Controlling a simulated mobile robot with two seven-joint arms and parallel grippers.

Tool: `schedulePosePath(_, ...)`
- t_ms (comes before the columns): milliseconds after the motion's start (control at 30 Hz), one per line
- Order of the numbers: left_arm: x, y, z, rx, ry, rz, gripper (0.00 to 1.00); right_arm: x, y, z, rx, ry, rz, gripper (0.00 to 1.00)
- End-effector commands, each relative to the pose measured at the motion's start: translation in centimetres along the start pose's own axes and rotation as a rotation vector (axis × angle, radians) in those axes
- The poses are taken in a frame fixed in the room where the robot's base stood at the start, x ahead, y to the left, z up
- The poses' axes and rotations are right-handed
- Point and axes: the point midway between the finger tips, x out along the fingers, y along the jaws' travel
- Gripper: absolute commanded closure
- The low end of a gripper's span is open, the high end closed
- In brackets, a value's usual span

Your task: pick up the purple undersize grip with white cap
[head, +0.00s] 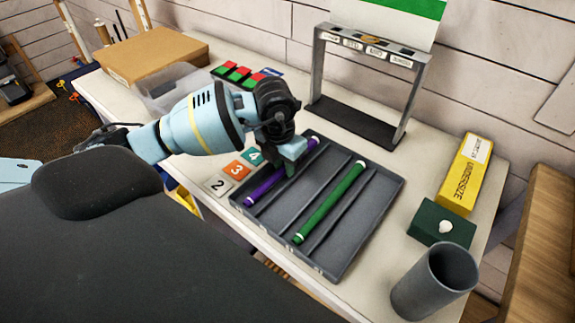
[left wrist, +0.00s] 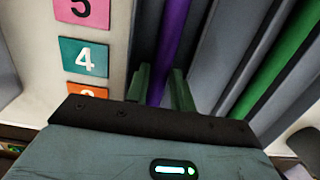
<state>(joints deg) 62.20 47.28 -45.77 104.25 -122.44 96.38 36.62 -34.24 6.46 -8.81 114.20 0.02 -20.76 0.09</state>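The purple grip (head: 266,186) lies in the left channel of the grey tray (head: 345,262), with a white end at its upper right. My left gripper (head: 290,168) is low over the upper part of this grip and hides some of it. In the left wrist view, its two green fingers (left wrist: 163,88) stand on either side of the purple grip (left wrist: 173,35), with a narrow space between them. I cannot tell whether they press on it. My right gripper is not in view.
A green grip (head: 330,203) lies in another channel. Number cards (head: 236,170) lie left of the tray and a grey rack (head: 410,100) stands behind it. A yellow box (head: 465,178), a dark green block (head: 437,225) and a grey cup (head: 425,288) stand at the right.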

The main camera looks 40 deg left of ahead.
Motion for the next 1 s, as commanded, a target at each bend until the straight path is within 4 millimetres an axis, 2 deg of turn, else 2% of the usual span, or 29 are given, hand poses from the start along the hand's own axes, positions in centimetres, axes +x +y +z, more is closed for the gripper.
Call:
schedulePosePath(33,0.0,0.0,0.0,0.0,0.0,0.0,0.83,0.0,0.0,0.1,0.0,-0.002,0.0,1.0)
schedulePosePath(167,0.0,0.0,0.0,0.0,0.0,0.0,1.0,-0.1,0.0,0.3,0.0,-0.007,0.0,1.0)
schedulePosePath(567,-0.3,0.0,0.1,0.0,-0.002,0.0,1.0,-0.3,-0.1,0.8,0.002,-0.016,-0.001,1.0)
schedulePosePath(767,-2.0,0.0,0.3,0.001,-0.004,-0.001,1.0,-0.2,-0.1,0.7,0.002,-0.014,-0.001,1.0)
schedulePosePath(867,-3.5,0.0,0.6,0.001,-0.004,-0.001,1.0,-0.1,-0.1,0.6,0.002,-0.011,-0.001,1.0)
schedulePosePath(1000,-3.9,1.0,-1.9,0.0,0.002,0.002,1.0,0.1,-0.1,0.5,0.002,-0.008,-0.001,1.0)
